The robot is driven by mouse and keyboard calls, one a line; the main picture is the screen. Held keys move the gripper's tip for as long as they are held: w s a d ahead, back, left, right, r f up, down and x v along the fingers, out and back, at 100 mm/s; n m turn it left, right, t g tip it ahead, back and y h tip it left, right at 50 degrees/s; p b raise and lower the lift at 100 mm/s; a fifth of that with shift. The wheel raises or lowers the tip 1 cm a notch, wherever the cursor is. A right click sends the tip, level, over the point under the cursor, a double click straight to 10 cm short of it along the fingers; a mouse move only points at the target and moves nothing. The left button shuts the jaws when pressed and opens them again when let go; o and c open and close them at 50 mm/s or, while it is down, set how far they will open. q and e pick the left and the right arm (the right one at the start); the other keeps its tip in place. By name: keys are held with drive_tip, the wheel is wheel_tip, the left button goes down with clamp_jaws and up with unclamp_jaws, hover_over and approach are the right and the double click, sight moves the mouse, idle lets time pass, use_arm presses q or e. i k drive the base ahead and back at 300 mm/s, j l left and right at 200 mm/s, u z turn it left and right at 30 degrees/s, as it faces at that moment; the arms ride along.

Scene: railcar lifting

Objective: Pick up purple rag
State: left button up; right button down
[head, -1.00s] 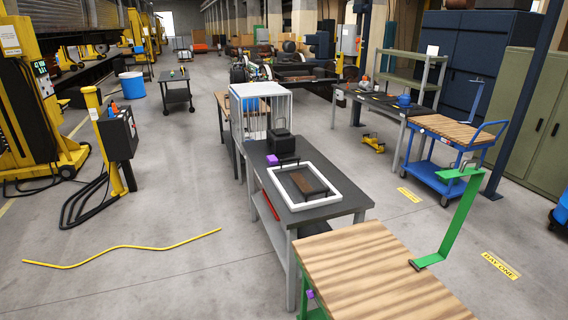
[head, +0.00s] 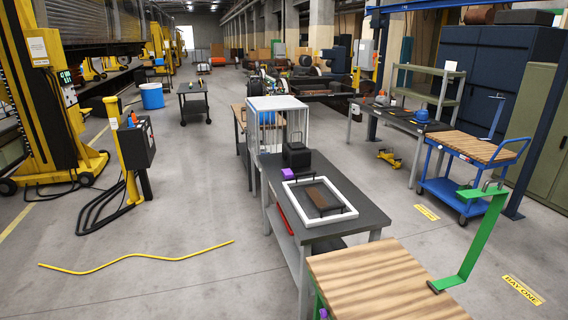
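A small purple item (head: 289,174) sits on the near dark-topped workbench (head: 362,213), beside a black box (head: 296,155) and behind a white frame (head: 347,212). A second small purple thing (head: 323,313) shows at the bottom edge of the view, at the left side of the wood-topped cart (head: 385,280). Both are too small to tell for certain which one is a rag. Neither of my grippers is in view.
A yellow cable (head: 135,256) lies on the floor at the left. A yellow post with a control box (head: 137,145) stands beyond it. A green bracket (head: 480,235) rises from the wood-topped cart. A blue cart (head: 470,147) stands at the right. Open floor lies left of the workbench.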

sight(288, 173)
drive_tip(key=i, duration=4.1)
drive_tip(key=i+j+z, duration=0.1)
drive_tip(key=i+z, duration=0.2)
drive_tip(key=i, duration=0.25)
drive_tip(key=i+j+z, duration=0.25)
drive_tip(key=i, duration=0.25)
